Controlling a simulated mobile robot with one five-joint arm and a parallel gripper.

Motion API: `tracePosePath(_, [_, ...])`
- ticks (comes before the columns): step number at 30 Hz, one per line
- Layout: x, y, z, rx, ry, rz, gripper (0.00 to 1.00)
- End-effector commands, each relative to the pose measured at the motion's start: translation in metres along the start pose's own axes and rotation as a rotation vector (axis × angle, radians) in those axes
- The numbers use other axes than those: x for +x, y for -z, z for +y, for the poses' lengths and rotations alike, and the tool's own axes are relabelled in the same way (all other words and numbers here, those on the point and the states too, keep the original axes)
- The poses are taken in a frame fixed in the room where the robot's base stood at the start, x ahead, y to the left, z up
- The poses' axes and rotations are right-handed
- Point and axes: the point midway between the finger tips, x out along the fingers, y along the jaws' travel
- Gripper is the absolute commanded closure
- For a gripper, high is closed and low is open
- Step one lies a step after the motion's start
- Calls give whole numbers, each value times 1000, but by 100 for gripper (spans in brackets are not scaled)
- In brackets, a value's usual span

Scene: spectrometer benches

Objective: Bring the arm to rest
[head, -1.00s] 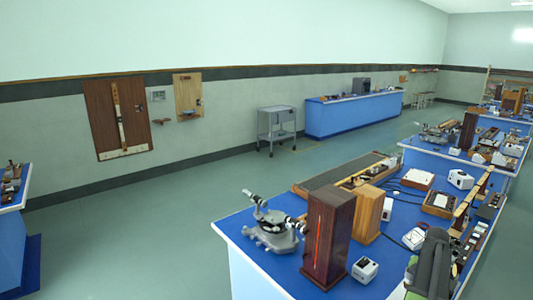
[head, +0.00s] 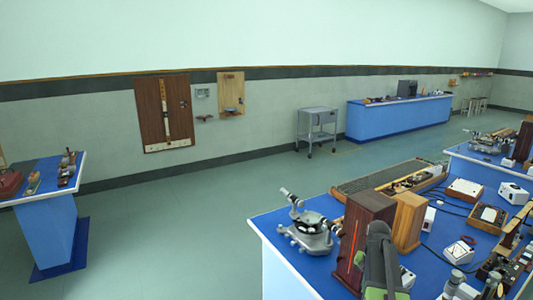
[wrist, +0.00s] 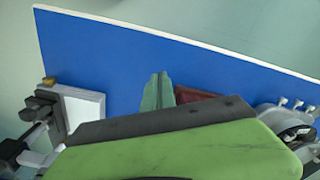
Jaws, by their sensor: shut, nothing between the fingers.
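My gripper (wrist: 157,92) shows in the wrist view with its two grey-green fingers together, shut and empty. It is over the blue bench top (wrist: 130,50). A dark red-brown block (wrist: 197,94) is beside and partly behind the fingers, largely hidden by my green and dark grey wrist housing. In the head view my arm rises at the lower right, in front of the tall brown wooden box (head: 366,225) with a glowing red slit. The fingertips cannot be made out there.
A grey spectrometer (head: 308,232) stands left of the box and a lighter wooden box (head: 408,222) right of it. Meters and cables crowd the bench further right. Another blue bench (head: 45,215) is at left. Open floor (head: 180,240) lies between the benches.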

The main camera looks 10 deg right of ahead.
Motion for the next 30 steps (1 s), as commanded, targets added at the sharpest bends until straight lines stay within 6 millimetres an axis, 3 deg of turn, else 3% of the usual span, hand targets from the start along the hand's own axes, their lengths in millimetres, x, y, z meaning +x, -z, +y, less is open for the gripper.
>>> tracePosePath(1, [0, -27, -41, -77, 0, 0, 100])
tracePosePath(6, [1, -122, -154, -342, 0, 0, 100])
tracePosePath(9, [1, -185, -199, -498, 0, 0, 100])
tracePosePath(11, [1, -219, -215, -580, 0, 0, 100])
tracePosePath(13, [1, -252, -224, -664, -1, 0, 100])
tracePosePath(15, [1, -273, -219, -723, -1, 0, 100])
tracePosePath(18, [1, -280, -209, -766, 0, 0, 100])
tracePosePath(30, [1, -277, -212, -803, 0, 0, 100])
